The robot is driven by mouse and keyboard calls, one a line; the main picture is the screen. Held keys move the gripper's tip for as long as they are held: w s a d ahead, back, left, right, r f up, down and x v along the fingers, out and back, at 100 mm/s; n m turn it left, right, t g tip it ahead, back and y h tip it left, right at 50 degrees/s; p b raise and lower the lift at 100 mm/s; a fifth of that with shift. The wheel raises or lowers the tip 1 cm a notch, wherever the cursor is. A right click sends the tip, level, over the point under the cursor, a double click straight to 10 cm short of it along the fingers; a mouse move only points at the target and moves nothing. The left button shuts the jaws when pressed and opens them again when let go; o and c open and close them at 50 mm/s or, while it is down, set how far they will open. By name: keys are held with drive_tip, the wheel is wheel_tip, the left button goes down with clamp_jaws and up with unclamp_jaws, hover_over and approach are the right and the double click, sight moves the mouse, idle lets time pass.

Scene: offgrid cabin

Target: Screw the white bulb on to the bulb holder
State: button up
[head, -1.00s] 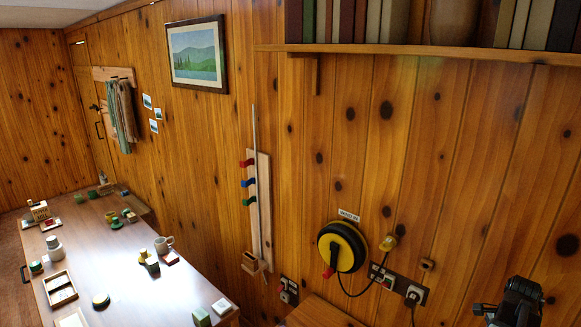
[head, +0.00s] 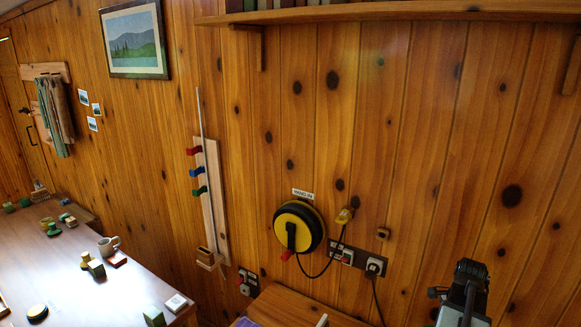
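I cannot make out a white bulb or a bulb holder in the head view. A black part of my arm stands at the lower right, in front of the plank wall, with my gripper (head: 465,285) seemingly at its end. The fingertips cannot be made out, so I cannot tell whether it is open or shut, or whether it holds anything.
A long table (head: 105,290) with a mug (head: 108,246) and small blocks stands at left. A yellow-black cable reel (head: 299,229) and sockets (head: 347,256) are on the wall. A wooden surface (head: 290,308) shows below. A shelf (head: 400,12) runs above.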

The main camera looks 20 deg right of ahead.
drive_tip(key=c, duration=0.4)
drive_tip(key=shift+c, duration=0.5)
drive_tip(key=shift+f, duration=0.2)
drive_tip(key=shift+c, duration=0.7)
drive_tip(key=shift+s, duration=0.1)
drive_tip(key=m, duration=0.6)
drive_tip(key=o, duration=1)
drive_tip(key=shift+c, duration=0.2)
